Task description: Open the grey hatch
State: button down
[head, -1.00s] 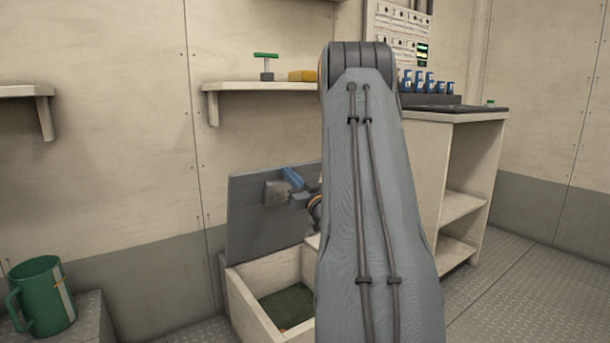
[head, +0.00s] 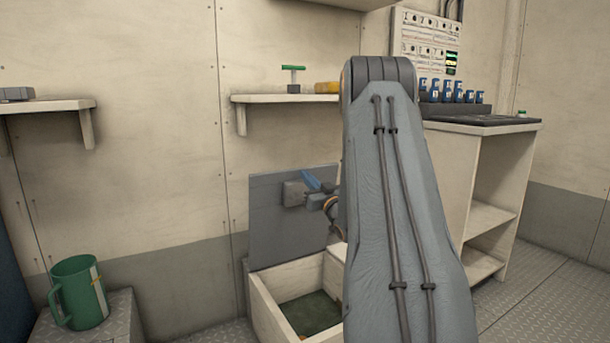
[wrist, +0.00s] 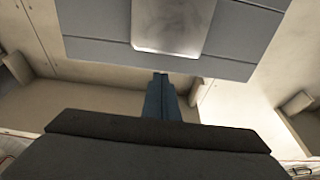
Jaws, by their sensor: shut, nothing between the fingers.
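The grey hatch (head: 272,233) stands raised, nearly upright, at the back of a cream open-topped box (head: 277,311). A small grey block (head: 293,194) sits on the face of the hatch. My gripper (head: 312,183) is at the hatch's upper part beside that block, its blue fingers together and empty. In the wrist view the blue fingers (wrist: 161,90) lie close together just below the hatch's grey panel (wrist: 100,45). Whether the fingers touch the hatch I cannot tell. My arm hides the right side of the hatch and box.
A green mug (head: 80,294) stands on a grey step at the lower left. A wall shelf (head: 275,98) above the hatch holds a green-handled item (head: 293,77) and a yellow block (head: 327,87). A cream cabinet (head: 505,190) stands at the right. Floor at right is clear.

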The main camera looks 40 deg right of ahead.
jog(key=r+p+v, duration=0.1)
jog(key=p+v, duration=0.2)
jog(key=v, duration=0.8)
jog(key=shift+s, duration=0.55)
jog(key=shift+r, duration=0.15)
